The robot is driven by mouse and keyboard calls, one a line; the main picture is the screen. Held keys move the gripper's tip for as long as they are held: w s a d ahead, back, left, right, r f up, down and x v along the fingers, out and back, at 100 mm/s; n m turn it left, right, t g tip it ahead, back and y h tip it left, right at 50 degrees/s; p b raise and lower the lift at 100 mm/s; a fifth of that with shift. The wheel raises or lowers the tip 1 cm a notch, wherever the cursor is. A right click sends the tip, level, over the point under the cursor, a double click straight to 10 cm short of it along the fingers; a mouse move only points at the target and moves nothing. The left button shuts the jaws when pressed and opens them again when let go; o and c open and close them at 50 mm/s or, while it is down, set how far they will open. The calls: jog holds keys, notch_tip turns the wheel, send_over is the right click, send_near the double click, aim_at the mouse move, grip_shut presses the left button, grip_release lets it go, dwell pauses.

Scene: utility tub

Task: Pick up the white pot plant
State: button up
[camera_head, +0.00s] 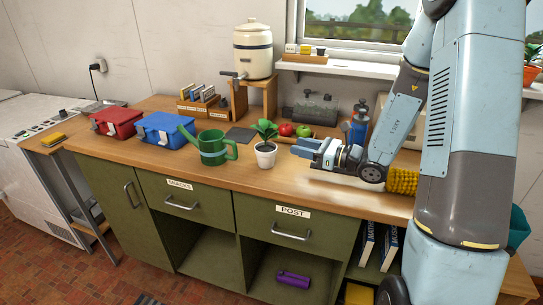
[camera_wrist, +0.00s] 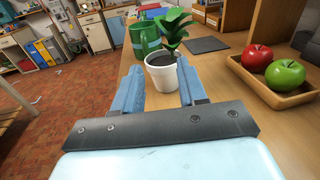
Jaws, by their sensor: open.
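The white pot plant, a small white pot with a leafy green plant (camera_head: 265,155), stands upright on the wooden counter near its front edge. In the wrist view the white pot (camera_wrist: 161,74) shows ahead, between the two blue fingers in the picture. My gripper (camera_head: 297,146) is open and points left towards the pot from its right side, low over the counter. In the wrist view my gripper (camera_wrist: 158,90) has its fingers apart with nothing held. I cannot tell whether the fingertips reach the pot's sides.
A green watering can (camera_head: 213,150) stands just left of the pot. A wooden tray (camera_wrist: 270,85) with a red and a green apple lies close by on the right in the wrist view. Blue (camera_head: 163,128) and red (camera_head: 115,122) boxes stand farther left. A dark mat (camera_head: 240,134) lies behind.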

jog(key=shift+w+d+f+m+t, duration=0.3)
jog(key=shift+w+m, duration=0.05)
jog(key=shift+m, duration=0.05)
jog(key=shift+w+f, duration=0.1)
jog(key=shift+w, duration=0.1)
send_near(266, 144)
jog(key=w+a+r, duration=0.1)
jog(key=w+a, duration=0.1)
jog(key=a+r, duration=0.1)
jog(key=a, duration=0.1)
jog(key=shift+w+r, duration=0.3)
jog(key=shift+w, duration=0.1)
jog(key=shift+r+x, duration=0.2)
jog(key=shift+x, duration=2.6)
jog(key=shift+s, duration=0.1)
grip_shut()
